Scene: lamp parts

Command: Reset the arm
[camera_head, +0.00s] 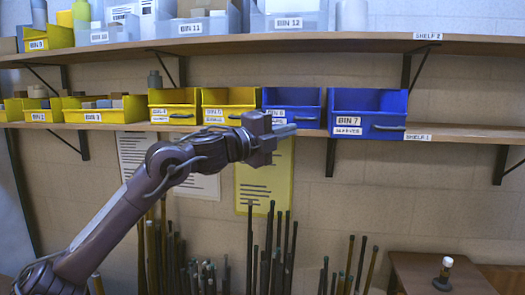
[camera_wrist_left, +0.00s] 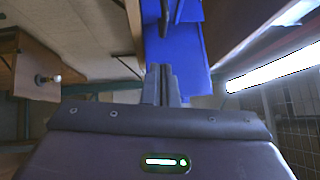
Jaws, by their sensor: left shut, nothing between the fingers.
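My left arm comes in from the lower left of the head view. Its gripper (camera_head: 292,130) points right, in front of the blue bins at the lower shelf's height. The gripper is shut and empty; in the left wrist view its fingers (camera_wrist_left: 162,72) are together, with blue bin surfaces behind them. I cannot tell whether the fingertips touch a bin. My right gripper is in neither view.
Blue bin 7 (camera_head: 367,113) and yellow bins (camera_head: 230,105) stand on the lower shelf (camera_head: 470,130). The upper shelf (camera_head: 330,43) holds more bins. Dark rods (camera_head: 270,240) stand below. A small lamp-like part (camera_head: 443,272) stands on a brown table (camera_head: 415,268) at the lower right.

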